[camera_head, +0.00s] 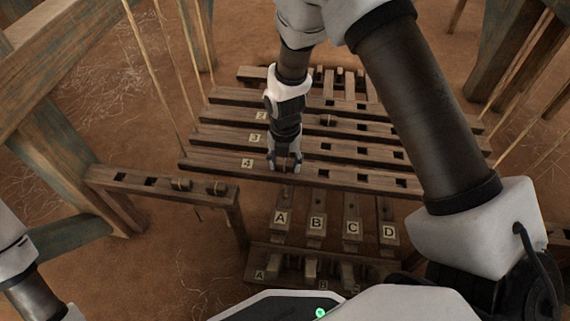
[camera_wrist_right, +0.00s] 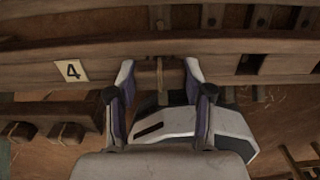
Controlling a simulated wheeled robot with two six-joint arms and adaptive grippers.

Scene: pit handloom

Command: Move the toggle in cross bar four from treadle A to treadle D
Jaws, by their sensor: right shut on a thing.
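Cross bar four (camera_head: 225,163), a wooden beam with a "4" label, lies across the middle of the head view. My right gripper (camera_head: 285,168) is at the bar's leftmost hole, above treadle A (camera_head: 282,218). It is shut on the toggle (camera_wrist_right: 160,66), whose cord runs vertically between the fingers (camera_wrist_right: 160,78) in the wrist view. Whether the toggle is seated or lifted is unclear. To the right, the bar's other holes show dark and empty. Treadle D (camera_head: 389,232) is the rightmost labelled treadle. My left gripper is out of view; only part of its arm shows.
Cross bar three (camera_head: 375,152) and others lie behind bar four; a toggle (camera_head: 328,120) sits in one of them. Treadles B (camera_head: 316,223) and C (camera_head: 352,228) stand between A and D. A side rack (camera_head: 120,177) holds two toggles at left. Cords rise at both sides.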

